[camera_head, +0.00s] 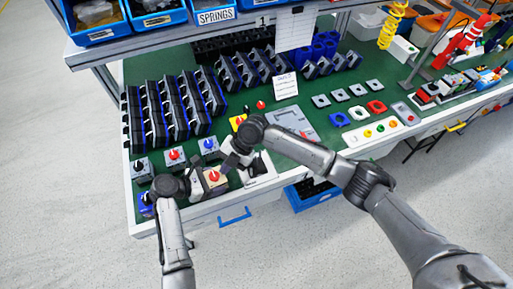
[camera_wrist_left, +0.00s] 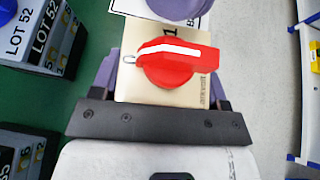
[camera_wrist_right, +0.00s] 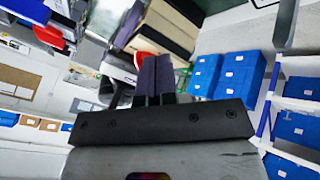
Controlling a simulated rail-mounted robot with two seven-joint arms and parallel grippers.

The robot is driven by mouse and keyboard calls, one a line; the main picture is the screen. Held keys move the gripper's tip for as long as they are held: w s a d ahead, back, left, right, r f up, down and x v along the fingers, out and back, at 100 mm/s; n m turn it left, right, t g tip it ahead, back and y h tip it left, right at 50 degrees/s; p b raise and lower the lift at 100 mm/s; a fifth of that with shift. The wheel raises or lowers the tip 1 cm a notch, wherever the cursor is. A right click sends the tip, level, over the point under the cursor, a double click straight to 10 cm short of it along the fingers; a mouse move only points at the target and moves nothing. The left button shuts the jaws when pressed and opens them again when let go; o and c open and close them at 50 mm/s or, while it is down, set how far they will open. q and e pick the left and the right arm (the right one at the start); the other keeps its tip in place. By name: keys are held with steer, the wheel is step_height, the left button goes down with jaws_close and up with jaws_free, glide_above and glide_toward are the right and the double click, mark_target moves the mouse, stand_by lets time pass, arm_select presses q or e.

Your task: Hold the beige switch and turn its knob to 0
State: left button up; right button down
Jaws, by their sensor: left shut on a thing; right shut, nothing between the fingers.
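The beige switch (camera_wrist_left: 150,92) with a red knob (camera_wrist_left: 168,72) is between the fingers of my left gripper (camera_wrist_left: 162,90). The knob's white line runs roughly left to right in the left wrist view; its left end lies close to an oval mark like a 0. A 1 is printed above the knob. In the head view, the red knob (camera_head: 213,176) shows near the bench's front edge, beside my left gripper (camera_head: 198,184). My right gripper (camera_wrist_right: 153,75) is shut and empty close to the red knob (camera_wrist_right: 138,62); I cannot tell whether they touch.
Other switches stand behind, including a red-knobbed one (camera_head: 174,155) and a blue-knobbed one (camera_head: 208,145). Dark racks (camera_head: 165,110) fill the back left. A grey box (camera_head: 291,122) and a button panel (camera_head: 377,130) lie to the right. A blue bin (camera_head: 310,196) is below the bench.

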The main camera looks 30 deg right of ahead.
arm_select(q)
steer(key=shift+f, duration=0.1)
arm_select(e)
steer(key=shift+s+d+m+t, duration=0.3)
steer(key=shift+s+m, duration=0.05)
steer(key=shift+m, duration=0.05)
steer(key=s+d+f+v, duration=0.1)
steer(key=s+v, duration=0.1)
steer(key=v, duration=0.9)
steer(key=shift+d, duration=0.4)
steer(key=shift+r, duration=0.1)
arm_select(q)
steer(key=o, duration=0.8)
